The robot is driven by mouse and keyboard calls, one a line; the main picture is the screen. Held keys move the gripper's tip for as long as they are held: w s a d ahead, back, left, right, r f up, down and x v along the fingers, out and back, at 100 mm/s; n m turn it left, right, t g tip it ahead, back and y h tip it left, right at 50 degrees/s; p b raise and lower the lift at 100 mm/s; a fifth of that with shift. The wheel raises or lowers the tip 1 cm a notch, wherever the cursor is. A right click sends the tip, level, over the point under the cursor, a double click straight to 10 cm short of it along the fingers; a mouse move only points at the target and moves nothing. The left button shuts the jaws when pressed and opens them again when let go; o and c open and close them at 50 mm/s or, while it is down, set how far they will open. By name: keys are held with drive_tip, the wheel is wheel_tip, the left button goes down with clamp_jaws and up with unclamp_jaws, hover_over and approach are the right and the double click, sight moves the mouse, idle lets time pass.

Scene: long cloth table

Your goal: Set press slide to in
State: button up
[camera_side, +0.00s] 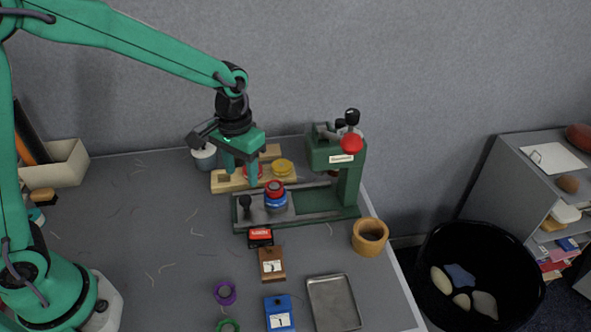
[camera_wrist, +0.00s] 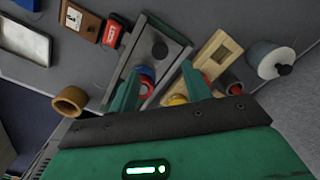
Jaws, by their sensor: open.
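A black knob (camera_side: 245,205) stands at the base's left end, away from the column. A red and blue round piece (camera_side: 276,198) sits on the base between knob and column. My gripper (camera_side: 241,172) is open, pointing down above and behind the left part of the base, apparently empty. In the wrist view, my gripper (camera_wrist: 160,88) has its fingers spread, with the knob (camera_wrist: 160,49) beyond them and the round piece (camera_wrist: 146,78) partly hidden by one finger.
A wooden block (camera_side: 225,183) with red and yellow round pieces lies behind the press base, close to my gripper. A white and grey jar (camera_side: 204,157) stands farther left. A wooden cup (camera_side: 370,237) sits near the right edge. The table's left middle is mostly clear.

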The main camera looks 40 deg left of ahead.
sight(246, 198)
drive_tip(key=shift+f, duration=3.85)
clamp_jaws()
